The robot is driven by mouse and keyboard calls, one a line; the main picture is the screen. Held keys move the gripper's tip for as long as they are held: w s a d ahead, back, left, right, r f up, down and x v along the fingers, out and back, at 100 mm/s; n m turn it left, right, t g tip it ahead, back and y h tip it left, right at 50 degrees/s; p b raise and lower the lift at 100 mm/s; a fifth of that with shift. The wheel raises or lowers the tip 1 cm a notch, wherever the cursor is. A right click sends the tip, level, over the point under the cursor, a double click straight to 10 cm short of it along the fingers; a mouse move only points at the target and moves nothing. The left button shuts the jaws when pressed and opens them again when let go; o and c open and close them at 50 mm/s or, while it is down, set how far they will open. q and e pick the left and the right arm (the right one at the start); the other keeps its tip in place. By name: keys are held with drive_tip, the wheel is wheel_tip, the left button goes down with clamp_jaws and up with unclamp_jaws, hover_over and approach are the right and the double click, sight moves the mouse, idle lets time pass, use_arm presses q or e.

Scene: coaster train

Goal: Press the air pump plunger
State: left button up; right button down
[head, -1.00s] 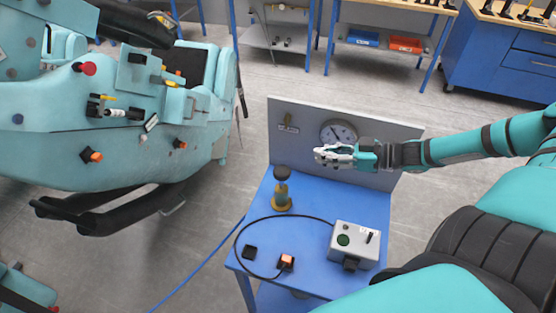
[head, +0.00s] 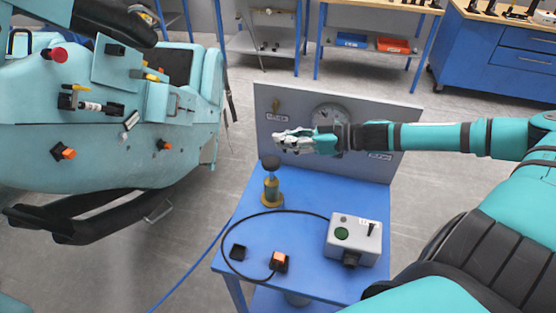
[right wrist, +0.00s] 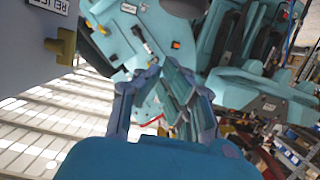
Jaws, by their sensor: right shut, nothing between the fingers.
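The air pump (head: 271,190) is a small brass-coloured cylinder on a round base. It stands upright on the blue table, with a dark round plunger knob (head: 271,162) on top. My right gripper (head: 278,137) reaches in from the right, with its silver fingers shut and empty. In the head view its tips appear just above and slightly right of the knob, apart from it; the depth gap is hard to judge. The right wrist view shows the fingers (right wrist: 163,76) with nothing between them, and no pump. My left gripper is not in view.
The blue table (head: 240,285) carries a grey control box (head: 353,240), an orange switch (head: 279,259), a black pad and a cable. A grey panel (head: 300,105) with a gauge (head: 331,117) stands behind. A teal coaster car (head: 100,140) is at left.

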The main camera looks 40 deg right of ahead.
sight(278, 167)
drive_tip(key=shift+b+x, duration=0.7)
drive_tip(key=shift+x, duration=0.2)
drive_tip(key=shift+f+p, duration=0.7)
drive_tip(key=shift+f, duration=1.15)
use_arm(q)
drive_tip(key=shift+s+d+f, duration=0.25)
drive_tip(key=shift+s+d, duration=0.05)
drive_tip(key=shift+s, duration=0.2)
use_arm(e)
wheel_tip(278, 167, down, 6)
drive_tip(key=shift+s+b, duration=0.1)
drive_tip(key=shift+b, duration=1.1)
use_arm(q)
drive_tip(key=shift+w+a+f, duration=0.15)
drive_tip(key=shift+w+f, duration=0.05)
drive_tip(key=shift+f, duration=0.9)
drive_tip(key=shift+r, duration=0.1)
use_arm(e)
drive_tip(key=shift+r, duration=0.1)
